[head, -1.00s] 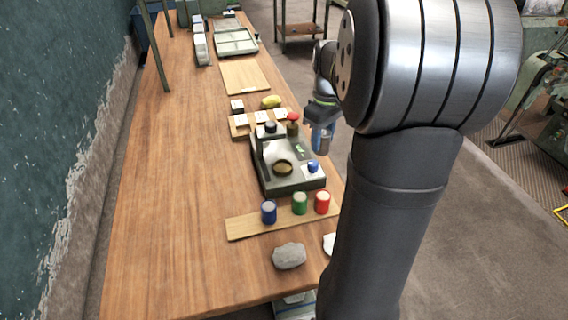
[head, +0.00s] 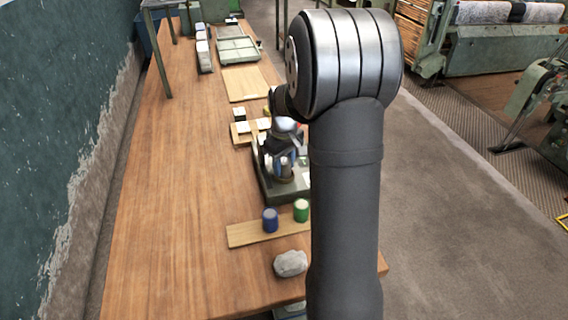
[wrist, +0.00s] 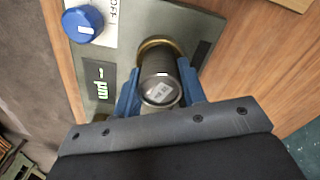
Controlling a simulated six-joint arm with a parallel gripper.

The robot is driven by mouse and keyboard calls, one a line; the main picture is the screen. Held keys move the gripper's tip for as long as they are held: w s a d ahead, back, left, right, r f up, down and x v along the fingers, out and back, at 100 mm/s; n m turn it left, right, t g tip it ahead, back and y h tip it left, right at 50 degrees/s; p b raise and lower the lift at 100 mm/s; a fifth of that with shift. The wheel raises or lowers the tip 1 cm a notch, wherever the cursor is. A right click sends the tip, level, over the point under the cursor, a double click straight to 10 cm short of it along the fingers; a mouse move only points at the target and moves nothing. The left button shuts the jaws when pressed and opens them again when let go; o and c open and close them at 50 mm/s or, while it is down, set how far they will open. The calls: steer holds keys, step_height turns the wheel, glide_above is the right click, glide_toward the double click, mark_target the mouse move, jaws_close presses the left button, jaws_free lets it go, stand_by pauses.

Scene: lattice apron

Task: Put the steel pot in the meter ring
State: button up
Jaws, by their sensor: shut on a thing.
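The steel pot (wrist: 161,90) is a dark grey cylinder with a pale patch on its end, held between the blue fingers of my gripper (wrist: 160,95). In the head view my gripper (head: 282,165) is over the meter (head: 268,187), a dark green box. The brass meter ring (wrist: 158,43) shows just past the pot in the wrist view. The pot overlaps the ring and hides its near side. I cannot tell whether the pot is above the ring or inside it.
A blue knob (wrist: 83,23) and a lit green display (wrist: 102,84) are on the meter's panel. A blue can (head: 270,220) and a green can (head: 301,210) stand on a board in front. A grey stone (head: 290,263) lies nearer. The table's left side is clear.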

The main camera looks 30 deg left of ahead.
mark_target(284, 159)
steer(key=shift+f, duration=0.15)
steer(key=o, duration=1.1)
step_height(284, 159, up, 12)
steer(key=shift+r, duration=0.15)
